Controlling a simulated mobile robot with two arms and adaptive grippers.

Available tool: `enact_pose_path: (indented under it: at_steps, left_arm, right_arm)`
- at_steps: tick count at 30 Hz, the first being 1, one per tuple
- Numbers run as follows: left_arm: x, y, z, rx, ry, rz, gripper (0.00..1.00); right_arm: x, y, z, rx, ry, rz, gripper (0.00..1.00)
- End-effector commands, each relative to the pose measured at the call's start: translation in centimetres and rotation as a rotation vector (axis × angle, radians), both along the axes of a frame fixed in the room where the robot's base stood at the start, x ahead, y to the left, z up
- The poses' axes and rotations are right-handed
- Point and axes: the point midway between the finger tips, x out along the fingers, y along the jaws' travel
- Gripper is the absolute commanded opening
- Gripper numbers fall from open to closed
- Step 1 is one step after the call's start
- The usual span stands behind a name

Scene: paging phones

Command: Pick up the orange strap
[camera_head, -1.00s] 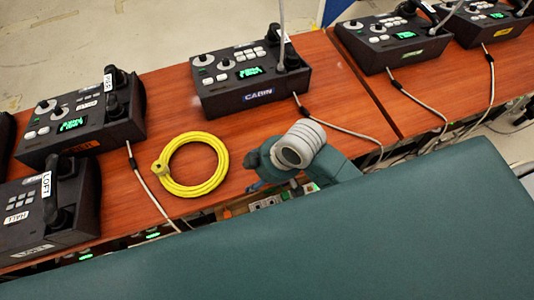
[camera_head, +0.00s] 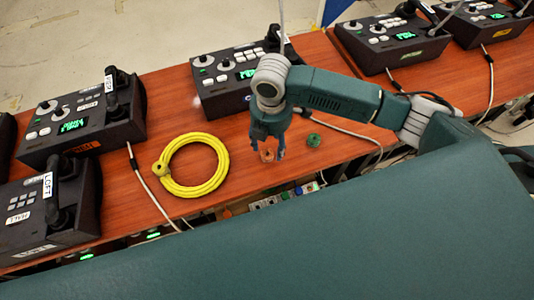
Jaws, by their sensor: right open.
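A small coiled orange strap (camera_head: 266,155) lies on the wooden table near its front edge, right of the yellow cable coil. My right gripper (camera_head: 268,149) points down just over it, open, with a fingertip on either side of the strap in the picture. The fingers hide part of the strap's surroundings, and I cannot tell whether they touch it. My left gripper is not in view.
A small green coil (camera_head: 314,140) lies close to the right of the gripper. A yellow cable coil (camera_head: 194,165) lies to the left. A dark desk phone (camera_head: 219,98) stands behind, partly hidden by my arm. A pale cord (camera_head: 340,130) runs to the table's front edge.

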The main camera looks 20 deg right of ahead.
Motion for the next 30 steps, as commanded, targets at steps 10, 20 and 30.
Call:
enact_pose_path:
  at_steps: [10, 20, 30]
  left_arm:
    - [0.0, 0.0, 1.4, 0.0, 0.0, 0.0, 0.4]
    - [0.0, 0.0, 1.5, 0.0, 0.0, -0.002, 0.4]
    - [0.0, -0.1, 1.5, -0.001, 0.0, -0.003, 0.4]
  right_arm:
    - [0.4, 0.5, -3.6, 0.0, 0.003, -0.002, 0.54]
    - [0.5, 0.5, -6.0, 0.001, -0.003, 0.0, 0.54]
    - [0.6, 0.5, -6.0, 0.001, -0.003, -0.001, 0.2]
